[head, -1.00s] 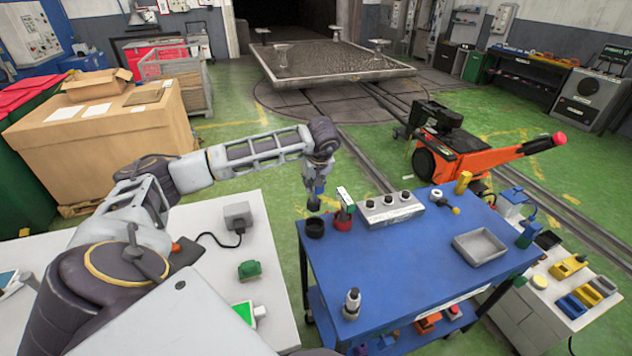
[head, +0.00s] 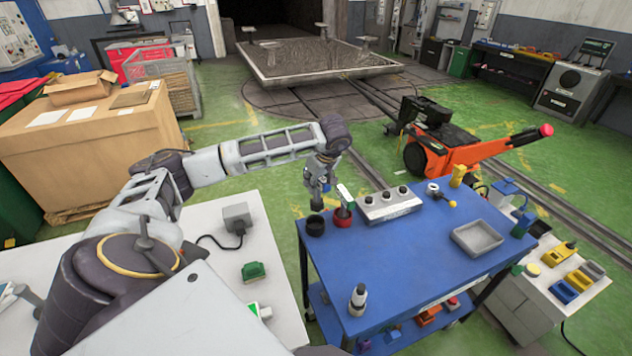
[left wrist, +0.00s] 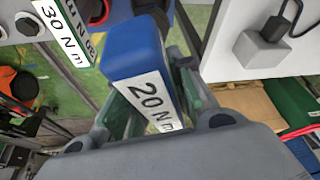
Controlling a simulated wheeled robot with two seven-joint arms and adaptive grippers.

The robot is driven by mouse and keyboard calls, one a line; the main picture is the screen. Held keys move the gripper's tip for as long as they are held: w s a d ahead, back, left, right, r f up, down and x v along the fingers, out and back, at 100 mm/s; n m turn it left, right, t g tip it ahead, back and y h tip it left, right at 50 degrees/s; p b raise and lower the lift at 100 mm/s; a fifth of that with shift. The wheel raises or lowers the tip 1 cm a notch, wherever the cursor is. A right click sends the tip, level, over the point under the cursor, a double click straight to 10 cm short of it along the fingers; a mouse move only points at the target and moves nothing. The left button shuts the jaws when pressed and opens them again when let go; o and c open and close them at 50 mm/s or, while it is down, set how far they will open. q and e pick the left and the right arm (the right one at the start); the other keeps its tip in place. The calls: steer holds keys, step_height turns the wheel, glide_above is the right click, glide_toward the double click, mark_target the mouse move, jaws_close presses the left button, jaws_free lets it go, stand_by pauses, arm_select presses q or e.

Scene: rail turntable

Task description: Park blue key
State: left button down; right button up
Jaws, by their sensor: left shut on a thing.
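My left gripper (head: 321,186) is shut on the blue key, holding it upright above the blue cart. In the left wrist view the blue key (left wrist: 132,58) shows its blue head and a white "20 Nm" label between the fingers. In the head view its dark lower end (head: 317,204) hangs just above a black cup (head: 315,226), seemingly apart from it. A red cup (head: 342,218) beside it holds another key with a white tag (head: 345,195). A "30 Nm" label (left wrist: 50,30) shows in the left wrist view. My right gripper is not in view.
The blue cart (head: 400,264) carries a grey block with several knobs (head: 389,205), a grey tray (head: 477,238), a yellow piece (head: 458,175) and a dark-and-white upright piece (head: 357,300). The white table (head: 225,272) stands left. The cart's middle is clear.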

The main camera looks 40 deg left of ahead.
mark_target(312, 199)
arm_select(q)
steer(key=shift+s+a+r+n+g, duration=0.1)
steer(key=shift+s+n+g, duration=0.1)
steer(key=shift+n, duration=0.4)
steer(key=shift+s+a+n+g, duration=0.1)
steer(key=shift+s+n+g, duration=0.1)
steer(key=shift+n, duration=0.4)
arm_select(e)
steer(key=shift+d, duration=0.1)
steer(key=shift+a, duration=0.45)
arm_select(q)
steer(key=shift+f+b, duration=0.95)
steer(key=shift+f, duration=0.75)
steer(key=shift+f+b, duration=0.7)
steer(key=shift+f, duration=0.45)
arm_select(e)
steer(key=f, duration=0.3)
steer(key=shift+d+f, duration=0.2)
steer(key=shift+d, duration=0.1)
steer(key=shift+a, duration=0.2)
